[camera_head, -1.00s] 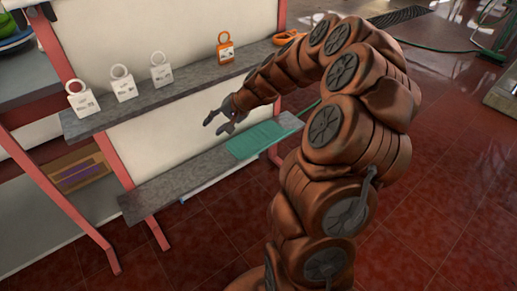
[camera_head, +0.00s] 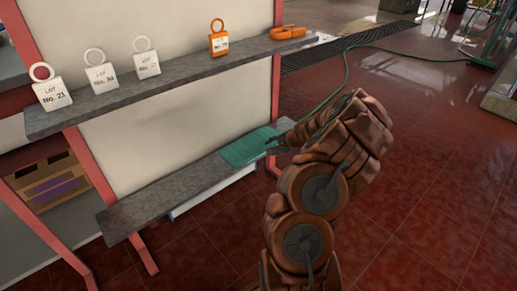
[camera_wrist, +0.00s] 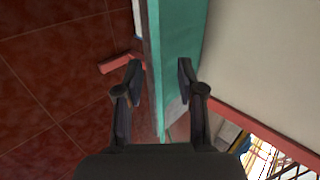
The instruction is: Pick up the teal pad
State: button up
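The teal pad (camera_head: 248,147) lies flat on the right part of the lower grey shelf (camera_head: 165,192). In the wrist view the pad (camera_wrist: 180,35) runs as a teal band from the top down between my fingers. My gripper (camera_head: 275,143) is at the pad's right end in the head view, small and partly hidden by my arm. In the wrist view my gripper (camera_wrist: 159,82) is open, with its fingers apart. The left fingertip shows against the red floor, the right one against the pad's right edge. I cannot tell whether either finger touches the pad.
The upper shelf (camera_head: 180,80) overhangs the lower one. It carries white lot tags (camera_head: 52,94), an orange tag (camera_head: 218,43) and an orange item (camera_head: 288,33). A white panel (camera_head: 150,135) stands behind the lower shelf. Red floor is clear at right.

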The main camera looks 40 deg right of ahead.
jog(key=b+x, duration=0.2)
jog(key=x, duration=0.3)
jog(key=shift+f, duration=0.2)
jog(key=shift+r, duration=0.1)
grip_shut()
